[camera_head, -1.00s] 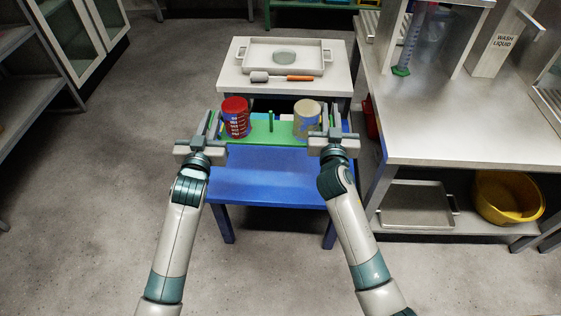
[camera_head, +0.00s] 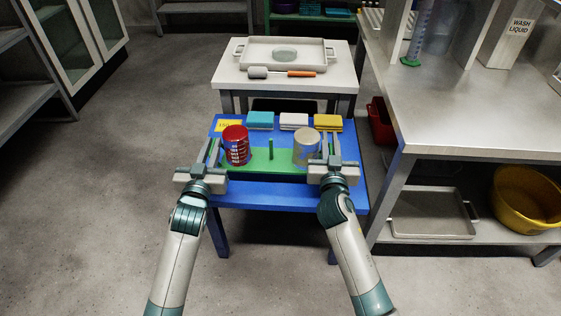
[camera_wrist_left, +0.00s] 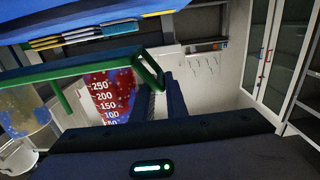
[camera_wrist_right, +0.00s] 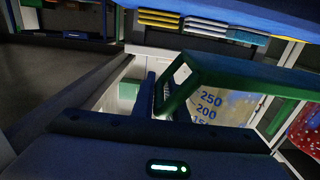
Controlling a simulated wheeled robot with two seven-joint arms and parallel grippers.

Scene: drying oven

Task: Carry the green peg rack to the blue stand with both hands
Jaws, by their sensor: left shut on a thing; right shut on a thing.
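The green peg rack (camera_head: 255,168) is held level over the blue stand (camera_head: 270,194); from the head view I cannot tell whether it touches the top. A red beaker (camera_head: 236,148) sits upside down at its left and a tan-grey beaker (camera_head: 306,148) at its right, with a bare green peg (camera_head: 271,149) between them. My left gripper (camera_head: 212,155) is shut on the rack's left end, and my right gripper (camera_head: 332,150) on its right end. The wrist views show the rack's green end frames, at left (camera_wrist_left: 148,68) and right (camera_wrist_right: 185,85).
Teal (camera_head: 260,119), white (camera_head: 294,120) and yellow (camera_head: 328,121) stacks and a yellow label (camera_head: 229,126) lie along the stand's back. Behind is a white table (camera_head: 235,81) with a tray (camera_head: 258,65) and a brush (camera_head: 290,74). A workbench (camera_head: 450,120) stands close at right.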

